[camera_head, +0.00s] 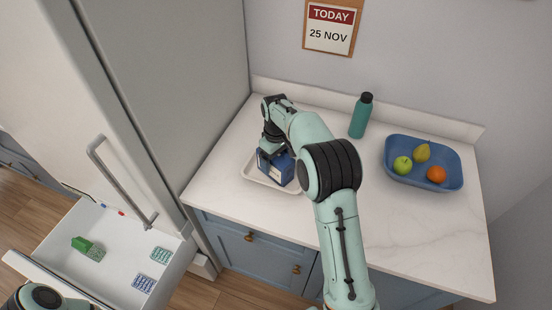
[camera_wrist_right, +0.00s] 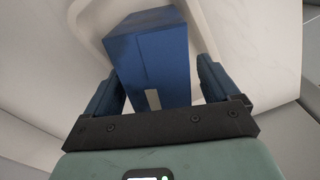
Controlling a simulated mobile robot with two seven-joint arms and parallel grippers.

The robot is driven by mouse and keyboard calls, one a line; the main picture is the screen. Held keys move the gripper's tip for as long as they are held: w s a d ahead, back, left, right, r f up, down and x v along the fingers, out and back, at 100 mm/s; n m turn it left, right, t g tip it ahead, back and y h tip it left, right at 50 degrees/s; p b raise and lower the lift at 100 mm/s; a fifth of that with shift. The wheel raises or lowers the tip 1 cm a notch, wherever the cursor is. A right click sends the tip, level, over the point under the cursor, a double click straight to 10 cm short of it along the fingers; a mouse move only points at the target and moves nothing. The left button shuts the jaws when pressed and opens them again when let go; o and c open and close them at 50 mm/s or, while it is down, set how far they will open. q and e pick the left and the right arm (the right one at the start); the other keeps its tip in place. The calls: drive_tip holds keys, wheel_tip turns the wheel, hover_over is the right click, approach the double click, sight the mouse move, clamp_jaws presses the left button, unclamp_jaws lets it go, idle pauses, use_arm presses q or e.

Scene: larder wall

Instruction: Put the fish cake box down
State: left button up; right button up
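The fish cake box (camera_head: 275,170) is a dark blue box standing in a shallow white tray (camera_head: 249,178) on the counter, at the counter's left end. My right gripper (camera_head: 277,153) is above it, and the wrist hides part of the box. In the right wrist view the box (camera_wrist_right: 155,62) lies between the two widely spread fingers of the right gripper (camera_wrist_right: 160,80). A narrow gap shows beside the right-hand finger; contact at the left-hand finger is unclear. My left arm shows only at the lower left corner, with its gripper out of frame.
A teal bottle (camera_head: 360,116) stands at the back of the counter. A blue basin (camera_head: 424,187) with fruit is at the right. An open freezer drawer (camera_head: 125,268) at lower left holds a green box (camera_head: 88,248) and small patterned packs (camera_head: 144,284). The counter's front right is clear.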

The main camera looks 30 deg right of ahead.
wheel_tip(320, 180, up, 12)
drive_tip(key=shift+r, duration=0.2)
idle(0.4)
idle(0.4)
